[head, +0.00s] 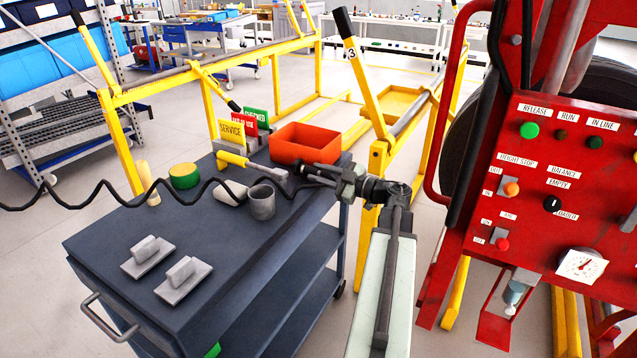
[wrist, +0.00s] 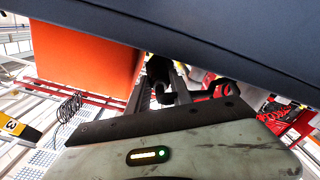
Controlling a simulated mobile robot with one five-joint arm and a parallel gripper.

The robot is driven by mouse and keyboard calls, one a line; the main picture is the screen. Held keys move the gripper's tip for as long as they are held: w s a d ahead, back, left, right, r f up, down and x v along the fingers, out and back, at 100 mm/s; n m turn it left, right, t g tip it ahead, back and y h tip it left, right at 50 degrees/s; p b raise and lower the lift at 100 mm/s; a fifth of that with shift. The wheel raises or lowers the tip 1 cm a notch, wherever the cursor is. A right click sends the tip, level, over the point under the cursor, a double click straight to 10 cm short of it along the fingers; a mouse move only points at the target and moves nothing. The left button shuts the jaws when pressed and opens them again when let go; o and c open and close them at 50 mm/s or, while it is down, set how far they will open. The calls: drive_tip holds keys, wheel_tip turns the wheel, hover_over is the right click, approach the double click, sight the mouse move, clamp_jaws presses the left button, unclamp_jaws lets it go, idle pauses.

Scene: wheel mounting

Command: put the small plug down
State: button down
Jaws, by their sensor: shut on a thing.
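My gripper (head: 325,176) is over the right side of the dark trolley top (head: 115,245), just in front of the red-orange bin. It is shut on a small dark thing, which I take to be the small plug; the jaws hide most of it. A coiled black cable (head: 95,190) runs from the left edge across the trolley to the jaws. In the wrist view the jaws (wrist: 160,88) reach toward a dark surface, with a black piece (wrist: 158,68) between them. I cannot tell whether the plug touches the trolley.
Two grey handled blocks (head: 183,280) lie in front. The red control panel (head: 560,190) stands right.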

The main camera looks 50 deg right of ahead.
drive_tip(key=shift+f, duration=0.55)
drive_tip(key=c, duration=1.4)
unclamp_jaws()
drive_tip(key=shift+c, duration=0.2)
